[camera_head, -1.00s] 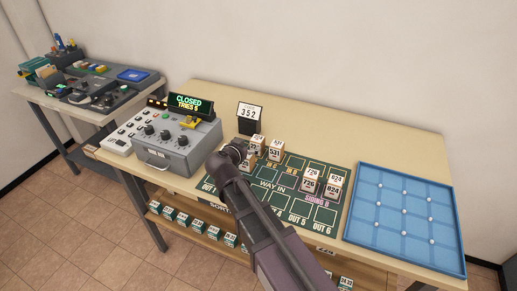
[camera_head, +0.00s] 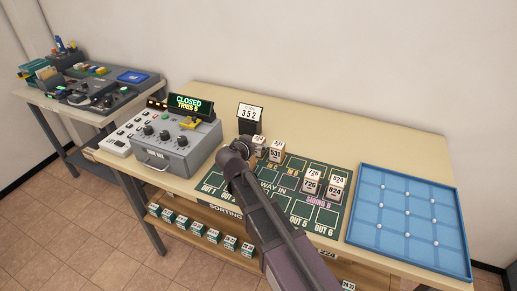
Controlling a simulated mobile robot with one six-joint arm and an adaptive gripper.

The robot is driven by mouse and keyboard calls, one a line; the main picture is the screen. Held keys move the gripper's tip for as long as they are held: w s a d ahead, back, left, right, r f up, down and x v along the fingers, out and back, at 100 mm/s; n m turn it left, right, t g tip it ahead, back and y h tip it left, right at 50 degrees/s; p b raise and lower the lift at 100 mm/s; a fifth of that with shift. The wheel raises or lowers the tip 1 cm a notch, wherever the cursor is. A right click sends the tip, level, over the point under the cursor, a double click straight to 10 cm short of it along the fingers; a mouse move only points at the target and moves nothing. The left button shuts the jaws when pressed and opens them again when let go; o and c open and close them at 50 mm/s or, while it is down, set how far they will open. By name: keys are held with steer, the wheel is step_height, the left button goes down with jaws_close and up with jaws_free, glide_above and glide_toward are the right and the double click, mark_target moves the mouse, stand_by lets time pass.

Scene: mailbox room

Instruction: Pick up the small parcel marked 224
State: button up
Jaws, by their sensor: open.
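Several small white parcels with brown sides stand on the green mat (camera_head: 310,222). Two pairs show: a pair by the card stand, with a parcel reading about 531 (camera_head: 276,151) and a left parcel (camera_head: 259,144) whose number I cannot read surely, partly hidden by my arm. To the right stand parcels reading about 726 (camera_head: 312,180) and 824 (camera_head: 336,185). I cannot tell for certain which parcel is marked 224. My gripper (camera_head: 243,147) is open, beside the left parcel; its fingers are small and mostly hidden by my arm.
A grey control box (camera_head: 180,146) with a "CLOSED" display stands left of my gripper. A black stand with a 352 card (camera_head: 250,115) is just behind it. A blue tray (camera_head: 408,262) lies at right. Small boxes (camera_head: 213,236) line the shelf below.

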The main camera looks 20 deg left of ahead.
steer(key=shift+x, duration=1.1)
steer(key=c, duration=1.2)
